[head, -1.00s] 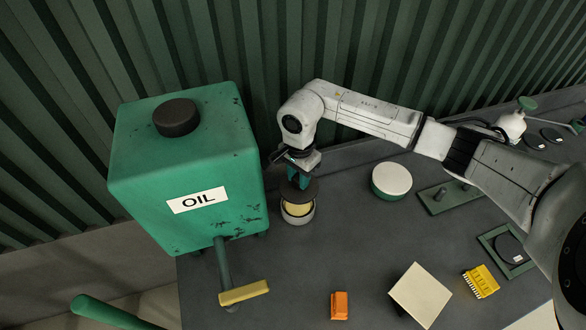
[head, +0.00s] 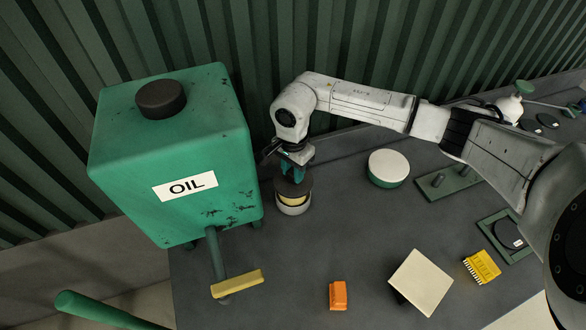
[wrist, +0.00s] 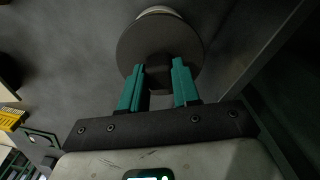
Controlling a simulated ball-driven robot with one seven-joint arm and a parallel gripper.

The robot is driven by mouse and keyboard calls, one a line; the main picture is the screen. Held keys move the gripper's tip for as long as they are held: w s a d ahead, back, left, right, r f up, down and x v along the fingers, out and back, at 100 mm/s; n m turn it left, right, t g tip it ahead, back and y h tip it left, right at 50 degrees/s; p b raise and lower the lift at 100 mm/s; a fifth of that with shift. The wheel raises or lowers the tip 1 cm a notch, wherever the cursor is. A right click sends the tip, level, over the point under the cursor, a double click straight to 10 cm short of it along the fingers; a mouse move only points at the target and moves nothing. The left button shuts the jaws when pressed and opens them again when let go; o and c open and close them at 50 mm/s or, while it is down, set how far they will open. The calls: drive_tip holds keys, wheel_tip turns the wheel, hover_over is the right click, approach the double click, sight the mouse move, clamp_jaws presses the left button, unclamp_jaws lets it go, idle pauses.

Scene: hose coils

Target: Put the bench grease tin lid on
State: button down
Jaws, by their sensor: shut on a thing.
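The grease tin (head: 293,209) is a small round pale-grey tin with yellowish grease showing at its top, standing on the bench beside the oil tank. My gripper (head: 295,172) is shut on the dark round lid (head: 296,188), just above the tin. The lid covers the back of the tin's mouth in the head view, with a strip of yellow showing below its front edge. In the wrist view the lid (wrist: 133,45) lies beyond the teal fingers (wrist: 159,75), and a pale sliver of the tin (wrist: 158,10) shows past its edge. The gripped part is mostly hidden.
A green oil tank (head: 180,160) with a yellow-handled tap (head: 237,284) stands close on the left. A white-topped green round tin (head: 388,168) sits to the right. An orange block (head: 338,296), a cream square (head: 421,283) and a yellow part (head: 482,267) lie nearer.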

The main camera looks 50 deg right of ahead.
drive_tip(key=shift+f+b, duration=1.3)
drive_tip(key=shift+f, duration=0.35)
drive_tip(key=shift+f+b, duration=0.85)
drive_tip(key=shift+f, duration=0.1)
drive_tip(key=c, duration=0.7)
unclamp_jaws()
drive_tip(key=shift+c, duration=0.2)
wheel_tip(320, 180, up, 11)
drive_tip(key=shift+f+b, duration=0.1)
drive_tip(key=shift+b, duration=0.75)
